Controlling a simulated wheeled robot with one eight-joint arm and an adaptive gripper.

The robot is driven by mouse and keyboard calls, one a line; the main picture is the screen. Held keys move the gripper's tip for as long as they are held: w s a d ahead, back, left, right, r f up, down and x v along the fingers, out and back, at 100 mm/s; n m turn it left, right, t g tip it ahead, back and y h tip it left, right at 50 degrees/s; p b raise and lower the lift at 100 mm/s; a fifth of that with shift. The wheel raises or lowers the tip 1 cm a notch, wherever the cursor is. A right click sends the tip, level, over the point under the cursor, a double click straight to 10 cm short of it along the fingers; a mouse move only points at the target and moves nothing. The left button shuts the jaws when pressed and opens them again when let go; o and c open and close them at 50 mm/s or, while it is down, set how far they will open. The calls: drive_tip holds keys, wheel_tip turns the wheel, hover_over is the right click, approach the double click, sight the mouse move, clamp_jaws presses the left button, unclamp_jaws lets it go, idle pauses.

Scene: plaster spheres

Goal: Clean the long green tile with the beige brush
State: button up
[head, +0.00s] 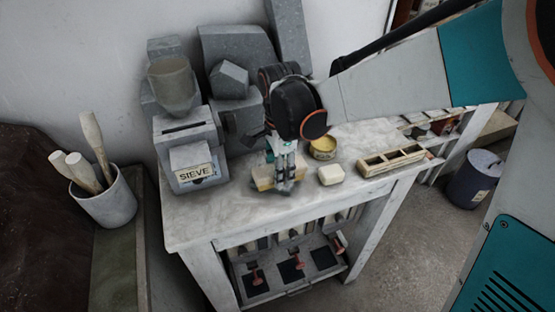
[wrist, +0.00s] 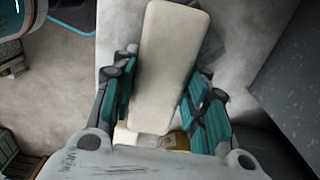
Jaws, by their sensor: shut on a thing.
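The beige brush (wrist: 165,60) is a long, pale block between my gripper's teal fingers in the wrist view. In the head view the brush (head: 262,178) is low over the white tabletop, under my gripper (head: 281,178), which points down and is shut on it. I cannot tell if the brush touches the surface. A flat grey piece (head: 290,188) shows beside the brush under the fingers. I cannot tell if it is the long green tile; no clearly green tile shows, and the brush and gripper hide part of the tabletop there.
A cream block (head: 330,175), a yellow tin (head: 322,149) and a wooden compartment tray (head: 392,162) stand to the right. A grey box labelled SIEVE (head: 190,150) and grey plaster blocks (head: 238,48) stand left and behind. The front left tabletop (head: 205,215) is clear.

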sight(264, 171)
drive_tip(key=shift+s+a, duration=0.3)
drive_tip(key=shift+a, duration=0.7)
drive_tip(key=shift+s+a, duration=0.25)
drive_tip(key=shift+a, duration=0.75)
drive_tip(key=shift+w+d, duration=0.2)
drive_tip(key=shift+d, duration=0.5)
drive_tip(key=shift+w+d, duration=0.2)
drive_tip(key=shift+d, duration=0.55)
drive_tip(key=shift+w+d, duration=0.2)
drive_tip(key=shift+d, duration=0.5)
drive_tip(key=shift+s+a, duration=0.2)
drive_tip(key=shift+a, duration=0.5)
drive_tip(key=shift+s+a, duration=0.2)
drive_tip(key=shift+a, duration=0.55)
drive_tip(key=shift+s+a, duration=0.2)
drive_tip(key=shift+a, duration=0.5)
